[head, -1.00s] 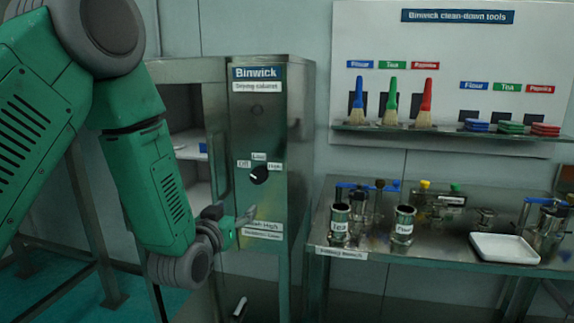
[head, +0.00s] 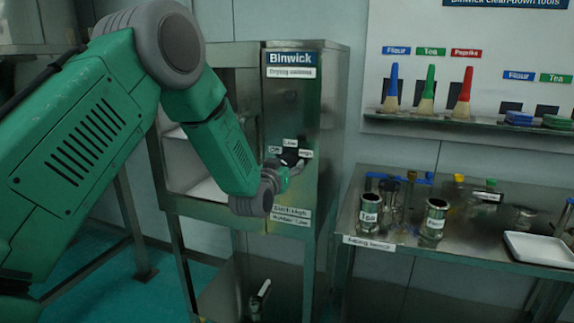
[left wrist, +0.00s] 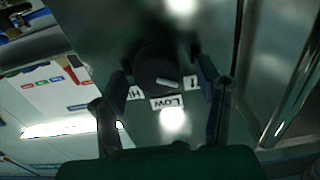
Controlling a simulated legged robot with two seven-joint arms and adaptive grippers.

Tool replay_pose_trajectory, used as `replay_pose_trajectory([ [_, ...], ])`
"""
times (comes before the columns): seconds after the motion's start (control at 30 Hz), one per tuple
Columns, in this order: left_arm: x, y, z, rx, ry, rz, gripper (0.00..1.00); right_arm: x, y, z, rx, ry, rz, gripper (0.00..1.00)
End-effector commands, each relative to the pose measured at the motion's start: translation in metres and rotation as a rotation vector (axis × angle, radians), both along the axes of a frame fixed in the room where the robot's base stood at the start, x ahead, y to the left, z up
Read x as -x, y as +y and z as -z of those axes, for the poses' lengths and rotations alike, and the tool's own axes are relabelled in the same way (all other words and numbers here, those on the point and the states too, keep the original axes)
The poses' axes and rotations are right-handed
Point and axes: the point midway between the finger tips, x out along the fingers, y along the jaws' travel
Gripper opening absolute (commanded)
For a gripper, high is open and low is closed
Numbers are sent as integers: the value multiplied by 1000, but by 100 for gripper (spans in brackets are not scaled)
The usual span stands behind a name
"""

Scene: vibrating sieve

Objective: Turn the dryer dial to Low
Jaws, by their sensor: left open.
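The drying cabinet (head: 290,110) has a black dial (head: 290,156) with Off, Low and High labels around it. In the left wrist view the dial (left wrist: 155,66) is dark and round, with a pale pointer mark close to the Low label (left wrist: 168,102), on its Off side. I cannot tell its exact setting. My left gripper (head: 288,168) is at the dial and partly covers it in the head view. In the left wrist view the open fingers (left wrist: 164,82) stand on either side of the dial, with no clear contact. My right gripper is not in view.
The cabinet's left side is open, with shelves inside. To the right a bench (head: 400,245) carries metal cups labelled Tea (head: 370,208) and Flour (head: 435,217), and a white tray (head: 540,248).

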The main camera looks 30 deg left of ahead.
Motion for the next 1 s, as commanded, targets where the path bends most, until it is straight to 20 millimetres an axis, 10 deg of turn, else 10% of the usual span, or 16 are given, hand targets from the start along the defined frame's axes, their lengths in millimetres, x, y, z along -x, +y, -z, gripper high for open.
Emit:
replay_pose_trajectory([
  [0.3,-3,0,0,-1,1,1,58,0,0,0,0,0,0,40],
  [0.47,-3,0,0,0,1,1,10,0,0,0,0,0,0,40],
  [1.0,-3,-1,0,-126,31,3,10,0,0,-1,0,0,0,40],
])
